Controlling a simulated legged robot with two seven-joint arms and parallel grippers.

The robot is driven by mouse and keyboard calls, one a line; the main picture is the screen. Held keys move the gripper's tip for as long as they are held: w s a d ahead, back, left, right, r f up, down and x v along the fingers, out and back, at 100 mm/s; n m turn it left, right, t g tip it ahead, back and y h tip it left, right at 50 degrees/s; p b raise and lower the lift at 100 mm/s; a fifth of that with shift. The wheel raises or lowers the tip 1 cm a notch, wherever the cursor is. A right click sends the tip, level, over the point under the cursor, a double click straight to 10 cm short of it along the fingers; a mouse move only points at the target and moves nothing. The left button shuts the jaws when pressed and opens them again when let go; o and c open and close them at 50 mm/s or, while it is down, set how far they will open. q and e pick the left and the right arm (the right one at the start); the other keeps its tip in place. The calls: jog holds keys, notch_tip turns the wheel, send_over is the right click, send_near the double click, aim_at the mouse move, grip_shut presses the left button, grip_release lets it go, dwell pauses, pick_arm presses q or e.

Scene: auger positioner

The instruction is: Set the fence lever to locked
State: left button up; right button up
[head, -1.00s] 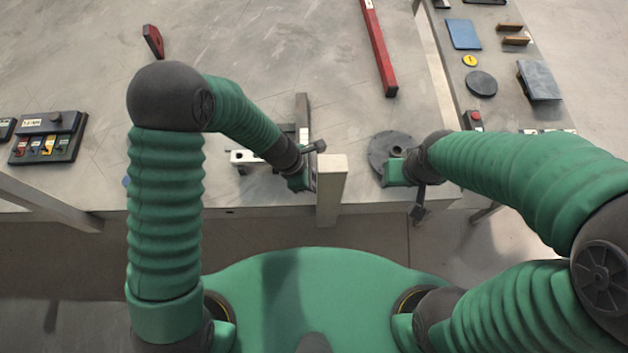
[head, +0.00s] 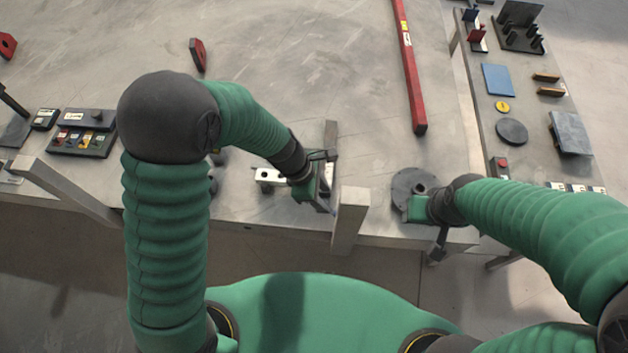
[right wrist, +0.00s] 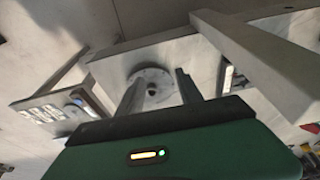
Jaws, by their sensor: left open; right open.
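I cannot pick out the fence lever for certain. In the head view a silver block (head: 269,175) and a dark upright bar (head: 330,137) stand at the table's front edge, beside a pale post (head: 349,218). My left gripper (head: 324,200) is open between the block and the post, and partly hides what is there. A dark round disc (head: 405,183) with a hub lies to the right. My right gripper (head: 437,240) is open at the disc's front side. In the right wrist view its fingers (right wrist: 160,80) are apart, with a round plate (right wrist: 150,92) showing between them.
A long red bar (head: 411,75) lies on the metal table (head: 300,60). A red piece (head: 198,54) lies at the back. A dark box with coloured parts (head: 82,132) sits at left. A side bench (head: 520,100) at right holds a blue plate (head: 497,79) and other parts.

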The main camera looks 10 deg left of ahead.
pick_arm(q)
jog(key=v, duration=0.7)
jog(key=shift+a+r+p, duration=0.2)
jog(key=shift+r+p, duration=0.05)
jog(key=shift+p, duration=0.05)
